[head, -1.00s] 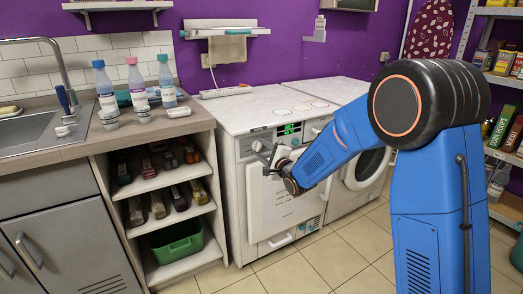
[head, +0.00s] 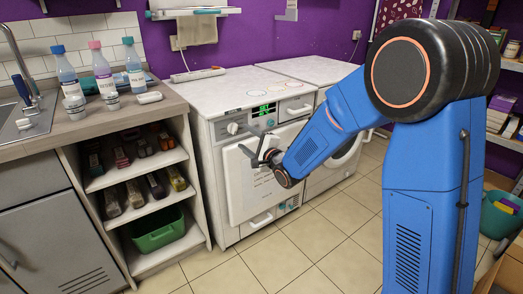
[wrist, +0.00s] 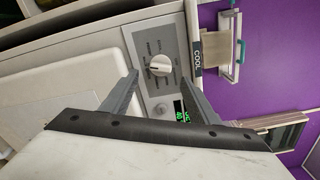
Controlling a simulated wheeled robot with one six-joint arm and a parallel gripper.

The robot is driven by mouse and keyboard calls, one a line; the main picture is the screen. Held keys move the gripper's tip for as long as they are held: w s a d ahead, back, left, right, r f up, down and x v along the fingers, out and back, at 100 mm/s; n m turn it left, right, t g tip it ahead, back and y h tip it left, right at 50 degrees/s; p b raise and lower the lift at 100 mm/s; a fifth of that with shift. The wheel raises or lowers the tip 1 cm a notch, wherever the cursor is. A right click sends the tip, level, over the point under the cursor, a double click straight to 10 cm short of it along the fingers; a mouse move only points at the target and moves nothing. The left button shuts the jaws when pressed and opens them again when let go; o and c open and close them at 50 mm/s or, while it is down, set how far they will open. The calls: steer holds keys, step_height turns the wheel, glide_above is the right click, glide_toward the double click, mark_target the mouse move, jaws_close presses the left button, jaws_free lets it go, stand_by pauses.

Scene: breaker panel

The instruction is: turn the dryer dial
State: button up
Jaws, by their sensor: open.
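The dryer dial (wrist: 160,65) is a round white knob with a printed scale on the grey control panel in the wrist view. In the head view the dial (head: 232,127) shows at the upper left of the dryer front (head: 240,180). My gripper (wrist: 160,79) is open and empty. Its two fingers appear on either side of the dial in the wrist view, with no clear contact. In the head view my gripper (head: 255,147) is in front of the dryer, to the lower right of the dial. A green display (wrist: 179,108) is lit beside the dial.
A "COOL" label (wrist: 197,52) is on the machine's edge in the wrist view. A second white machine (head: 345,160) stands right of the dryer. An open shelf with a green bin (head: 158,230) stands at the left. Tiled floor (head: 285,265) is free in front.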

steer(key=v, duration=1)
steer(key=shift+d, duration=0.25)
steer(key=s+d+r+n+g+h, duration=0.1)
steer(key=s+d+n+g+h, duration=0.1)
steer(key=s+d+n+h, duration=0.5)
steer(key=s+d+r+g+h, duration=0.15)
steer(key=s+d, duration=0.35)
steer(key=d, duration=0.7)
steer(key=s+d+f+n+g, duration=0.1)
steer(key=s+d+n+g, duration=0.2)
steer(key=s, duration=1)
steer(key=s+d+f+n+g+h, duration=0.1)
steer(key=s+d+n+g, duration=0.2)
steer(key=s, duration=1)
steer(key=shift+s+d+f+n+g, duration=0.25)
steer(key=shift+d+n+g, duration=0.15)
steer(key=shift+n, duration=0.7)
steer(key=shift+h, duration=0.25)
steer(key=shift+c, duration=0.2)
